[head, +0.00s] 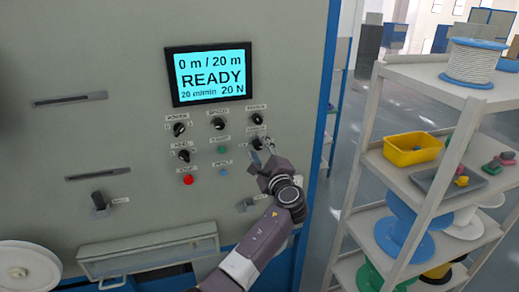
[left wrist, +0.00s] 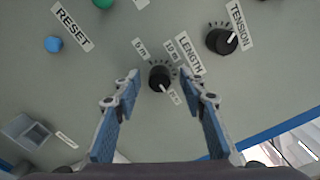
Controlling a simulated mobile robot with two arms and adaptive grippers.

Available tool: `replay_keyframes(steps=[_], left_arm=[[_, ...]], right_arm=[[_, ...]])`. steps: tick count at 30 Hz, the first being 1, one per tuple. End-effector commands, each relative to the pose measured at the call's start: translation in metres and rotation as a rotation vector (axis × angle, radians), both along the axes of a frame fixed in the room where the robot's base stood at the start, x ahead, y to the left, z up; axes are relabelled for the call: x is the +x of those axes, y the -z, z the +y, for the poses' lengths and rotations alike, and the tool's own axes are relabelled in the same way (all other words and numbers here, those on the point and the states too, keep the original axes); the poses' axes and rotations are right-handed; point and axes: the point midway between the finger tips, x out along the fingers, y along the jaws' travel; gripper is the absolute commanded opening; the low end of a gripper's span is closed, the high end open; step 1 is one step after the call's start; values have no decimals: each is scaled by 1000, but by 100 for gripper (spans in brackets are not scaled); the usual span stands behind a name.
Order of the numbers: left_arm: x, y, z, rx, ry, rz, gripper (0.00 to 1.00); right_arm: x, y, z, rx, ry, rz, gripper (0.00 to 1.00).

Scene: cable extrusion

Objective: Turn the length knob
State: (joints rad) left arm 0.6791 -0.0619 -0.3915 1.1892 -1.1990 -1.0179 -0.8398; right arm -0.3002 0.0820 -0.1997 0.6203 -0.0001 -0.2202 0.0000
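The length knob (left wrist: 159,78) is a small round black knob with a white pointer, beside a LENGTH label, in the left wrist view. Its pointer faces a tag at the lower right that I cannot read clearly. My left gripper (left wrist: 160,97) is open, with its two blue-padded fingers on either side of the knob in the picture and a gap on each side. I cannot tell how far the fingertips are from the panel. In the head view my left gripper (head: 262,150) is at the panel's right part and partly hides the length knob.
The display (head: 210,75) reads "0 m / 20 m READY". The tension knob (left wrist: 221,40) is close by. A red button (head: 187,180), blue reset button (head: 223,172), green button (head: 222,149) and other knobs share the panel. A shelf (head: 400,172) with spools stands right.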

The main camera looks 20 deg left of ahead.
Motion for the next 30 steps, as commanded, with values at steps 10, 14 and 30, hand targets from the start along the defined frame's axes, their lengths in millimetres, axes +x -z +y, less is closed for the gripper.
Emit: replay_keyframes(steps=[10, 14, 30], left_arm=[[-25, 2, -18, -4, 2, 2, 38], [-49, 3, -34, -4, 2, 2, 38], [-99, 1, -67, 0, 0, 1, 38]], right_arm=[[0, 0, 1, 1, 0, 0, 40], [0, 0, 1, 2, 0, -1, 40], [0, 0, 2, 2, 1, -1, 40]])
